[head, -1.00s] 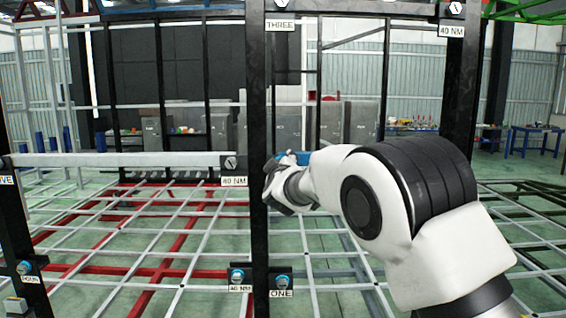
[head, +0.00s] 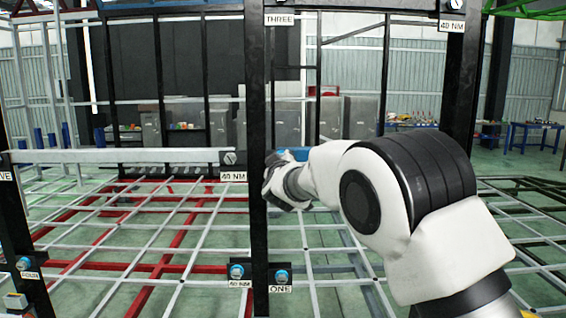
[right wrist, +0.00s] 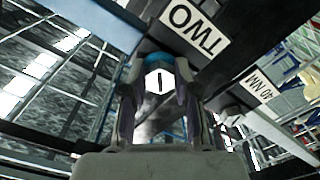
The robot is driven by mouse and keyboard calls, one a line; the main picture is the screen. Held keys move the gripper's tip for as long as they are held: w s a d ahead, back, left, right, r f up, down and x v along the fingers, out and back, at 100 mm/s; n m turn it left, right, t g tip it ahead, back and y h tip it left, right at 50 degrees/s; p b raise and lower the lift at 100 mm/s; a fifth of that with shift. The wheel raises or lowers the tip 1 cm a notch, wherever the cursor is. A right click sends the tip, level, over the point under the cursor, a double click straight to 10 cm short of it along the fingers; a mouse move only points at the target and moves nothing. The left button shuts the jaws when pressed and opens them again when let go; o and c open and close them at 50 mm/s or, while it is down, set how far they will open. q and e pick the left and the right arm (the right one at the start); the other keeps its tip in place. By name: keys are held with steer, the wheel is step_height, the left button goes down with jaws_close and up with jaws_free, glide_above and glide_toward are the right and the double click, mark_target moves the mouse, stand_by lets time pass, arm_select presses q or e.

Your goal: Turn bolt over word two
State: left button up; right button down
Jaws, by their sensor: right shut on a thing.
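The bolt (right wrist: 159,82) next to the word TWO sits between my right gripper's fingers in the right wrist view. It has a pale hexagonal face with a dark line and a blue collar. The TWO label (right wrist: 194,31) is on the dark beam beside it and appears rotated. My right gripper (right wrist: 157,105) is shut on this bolt, a finger on each side. In the head view my right gripper (head: 275,188) is at the right side of the dark middle post, partly behind it. The bolt and its label cannot be made out there. My left gripper is not in view.
The THREE label (head: 279,19) is high on the dark post (head: 257,120). A pale rail (head: 120,157) meets this post from the left.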

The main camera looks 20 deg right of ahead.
steer(key=shift+a+f+n+b, duration=0.1)
steer(key=shift+n+b, duration=3.2)
steer(key=shift+n, duration=5.35)
steer(key=shift+a+f+n+b, duration=0.1)
steer(key=shift+n+b, duration=3.2)
steer(key=shift+n, duration=5.35)
steer(key=shift+r, duration=0.1)
steer(key=c, duration=0.9)
jaws_free()
steer(key=shift+o, duration=0.3)
steer(key=shift+r, duration=0.1)
